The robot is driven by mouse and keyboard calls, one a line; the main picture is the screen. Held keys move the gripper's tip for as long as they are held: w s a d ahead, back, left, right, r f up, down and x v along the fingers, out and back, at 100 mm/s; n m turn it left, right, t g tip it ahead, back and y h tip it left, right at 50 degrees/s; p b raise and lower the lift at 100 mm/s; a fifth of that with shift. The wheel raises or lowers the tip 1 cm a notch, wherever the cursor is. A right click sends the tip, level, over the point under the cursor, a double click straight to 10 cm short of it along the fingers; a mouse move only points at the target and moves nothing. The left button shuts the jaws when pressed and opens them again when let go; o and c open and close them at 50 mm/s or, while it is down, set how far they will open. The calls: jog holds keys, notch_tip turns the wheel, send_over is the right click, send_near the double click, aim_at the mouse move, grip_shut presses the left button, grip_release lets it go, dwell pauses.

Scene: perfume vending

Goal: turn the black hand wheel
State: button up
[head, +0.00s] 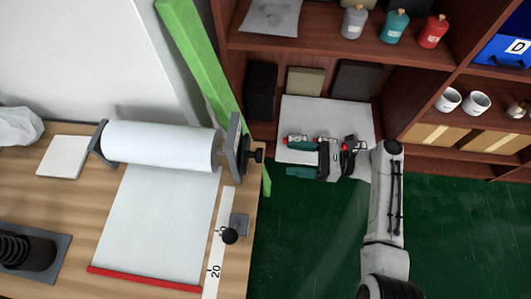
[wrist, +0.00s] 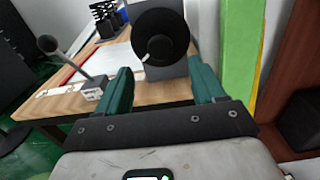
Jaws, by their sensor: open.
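The black hand wheel (head: 257,154) is on the right end of the paper roll's stand, at the table's right edge. In the wrist view the hand wheel (wrist: 160,36) shows face-on as a black disc with a small white mark at its lower left. My gripper (head: 289,157) is open, a short way to the right of the wheel and pointing at it. In the wrist view, the two teal fingers of my gripper (wrist: 163,84) are apart with nothing between them, and the wheel is ahead of the gap. It is not gripped.
The white paper roll (head: 160,144) lies on the wooden table (head: 85,215), its sheet running to a red bar (head: 143,279). A small black knob (head: 230,236) is on the table edge. A green post (head: 196,62) rises beside the stand. Shelves (head: 330,58) stand behind; green floor is clear.

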aim_at(253, 155)
jog(key=a, duration=0.7)
jog(key=shift+w+a+p, duration=0.15)
jog(key=shift+a+p, duration=0.15)
jog(key=shift+a, duration=0.1)
jog(key=shift+c, duration=0.5)
jog(key=c, duration=0.9)
